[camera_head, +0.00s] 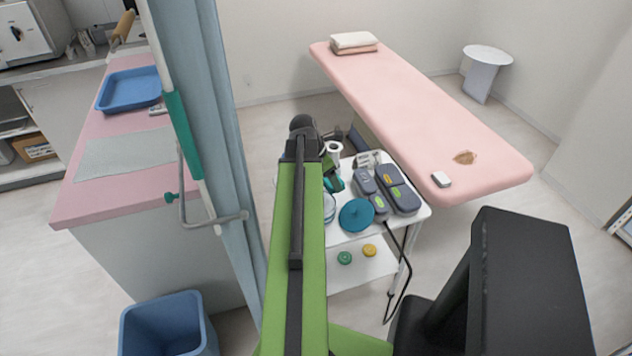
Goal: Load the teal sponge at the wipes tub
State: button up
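My green arm reaches forward over a white trolley (350,238), and my gripper (331,150) is at its far end, small and partly hidden by the arm. I cannot tell whether it is open or shut. A small teal piece (335,184), possibly the sponge, shows just below the gripper; I cannot tell whether they touch. A round teal disc with a knob (356,215), which looks like a lid, lies on the trolley. A pale bluish round container (329,208), possibly the wipes tub, is partly hidden behind my arm. A white cylinder (334,149) stands near the gripper.
Grey devices (398,195) with a dark cable crowd the trolley's right side. Green (344,258) and yellow (369,250) discs sit on its lower shelf.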

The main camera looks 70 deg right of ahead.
jog(key=shift+m, duration=0.9)
jog(key=w+a+f+b, duration=0.1)
jog(key=f+b, duration=0.1)
jog(key=w+a+f+b, duration=0.1)
jog(key=f+b, duration=0.1)
jog(key=w+a+f+b, duration=0.1)
jog(key=f+b, duration=0.1)
jog(key=shift+a, duration=0.1)
jog(key=shift+a+f+b, duration=0.1)
jog(key=shift+f+b, duration=0.35)
jog(key=shift+b, duration=0.1)
dwell(1.3)
notch_tip(320, 180, up, 7)
jog(key=p, duration=0.7)
jog(key=shift+w, duration=0.1)
